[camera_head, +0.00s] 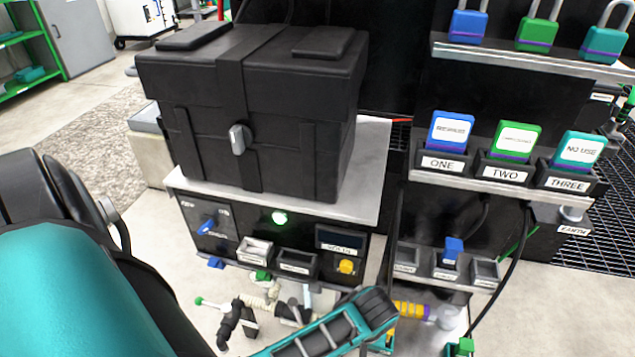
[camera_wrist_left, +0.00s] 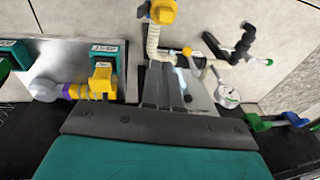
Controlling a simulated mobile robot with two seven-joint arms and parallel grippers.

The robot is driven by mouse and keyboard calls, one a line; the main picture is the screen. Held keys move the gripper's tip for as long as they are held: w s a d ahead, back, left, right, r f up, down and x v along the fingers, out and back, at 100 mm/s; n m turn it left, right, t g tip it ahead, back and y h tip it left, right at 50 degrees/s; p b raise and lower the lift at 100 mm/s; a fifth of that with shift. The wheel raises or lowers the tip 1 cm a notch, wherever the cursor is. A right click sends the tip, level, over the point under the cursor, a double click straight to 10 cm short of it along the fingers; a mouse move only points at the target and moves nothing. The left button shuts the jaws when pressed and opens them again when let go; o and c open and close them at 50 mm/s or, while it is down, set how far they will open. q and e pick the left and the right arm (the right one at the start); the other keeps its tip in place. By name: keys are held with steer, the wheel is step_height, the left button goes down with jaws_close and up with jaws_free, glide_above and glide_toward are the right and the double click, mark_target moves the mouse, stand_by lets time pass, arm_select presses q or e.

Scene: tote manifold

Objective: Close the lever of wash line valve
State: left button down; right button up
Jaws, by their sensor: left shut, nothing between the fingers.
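Pipework with valves sits low under the cabinet, with a black valve body (camera_head: 237,322) and a green-tipped lever (camera_head: 203,301) at its left. The left wrist view shows the black fitting (camera_wrist_left: 240,45), the green lever tip (camera_wrist_left: 268,62), a cream pipe (camera_wrist_left: 153,42) and a yellow handle (camera_wrist_left: 163,12). I cannot read a label that tells which is the wash line valve. My left gripper (camera_wrist_left: 168,72) is shut and empty, its fingers over the pipework beside the cream pipe; I cannot tell whether they touch it. In the head view its fingers are hidden. My right gripper is not in view.
A black case (camera_head: 260,110) stands on the cabinet (camera_head: 300,205) above the pipes. A panel with locks and labelled tags (camera_head: 505,150) is at right. A yellow-and-purple fitting (camera_wrist_left: 80,91) lies left of my fingers. Pale floor (camera_head: 135,240) is clear at left.

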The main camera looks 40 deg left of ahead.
arm_select(q)
steer(key=w+a+f+n+g+y, duration=0.1)
steer(key=w+f+n+g+y, duration=0.1)
steer(key=w+f+n+y, duration=0.25)
steer(key=n+b, duration=0.2)
steer(key=b, duration=0.5)
glide_toward(298, 317)
steer(key=d+f, duration=0.2)
steer(key=d, duration=0.3)
steer(key=b+x, duration=0.1)
steer(key=x, duration=0.2)
steer(key=b+x, duration=0.1)
steer(key=x, duration=0.1)
steer(key=shift+w+a+f+b, duration=0.1)
steer(key=shift+a+f+b, duration=0.05)
steer(key=shift+a+b, duration=0.3)
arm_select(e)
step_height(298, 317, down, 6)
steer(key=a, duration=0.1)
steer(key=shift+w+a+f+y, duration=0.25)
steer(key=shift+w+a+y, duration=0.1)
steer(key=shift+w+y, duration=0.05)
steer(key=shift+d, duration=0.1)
